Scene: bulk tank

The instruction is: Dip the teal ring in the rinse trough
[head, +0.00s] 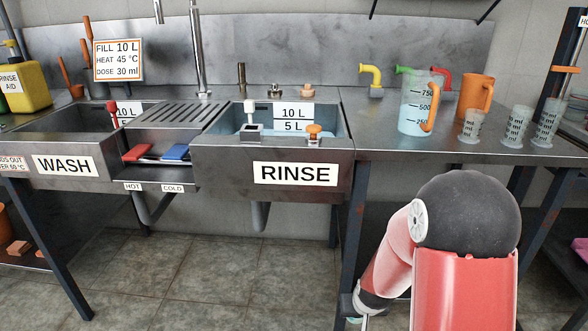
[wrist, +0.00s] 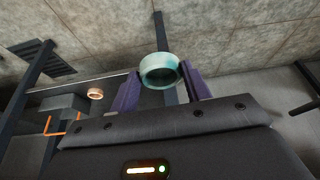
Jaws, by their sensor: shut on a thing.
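The teal ring (wrist: 146,77) is held between the two purple fingers of my gripper (wrist: 160,88) in the wrist view. My gripper is shut on it, with the ring's opening facing the camera. The rinse trough (head: 222,158) is the metal basin labelled RINSE in the middle of the head view, with bluish water (head: 232,128) inside. In the head view my arm hangs at the lower right, below the counter. Its lower end, with the gripper, is mostly cut off at the bottom edge, to the right of and lower than the trough.
The WASH basin (head: 66,146) stands to the left, with red and blue pedals or levers between the basins. On the right counter (head: 375,150) stand a measuring jug (head: 413,117), an orange jug (head: 474,97) and several small beakers. A dark counter leg (head: 350,220) stands between my arm and the trough.

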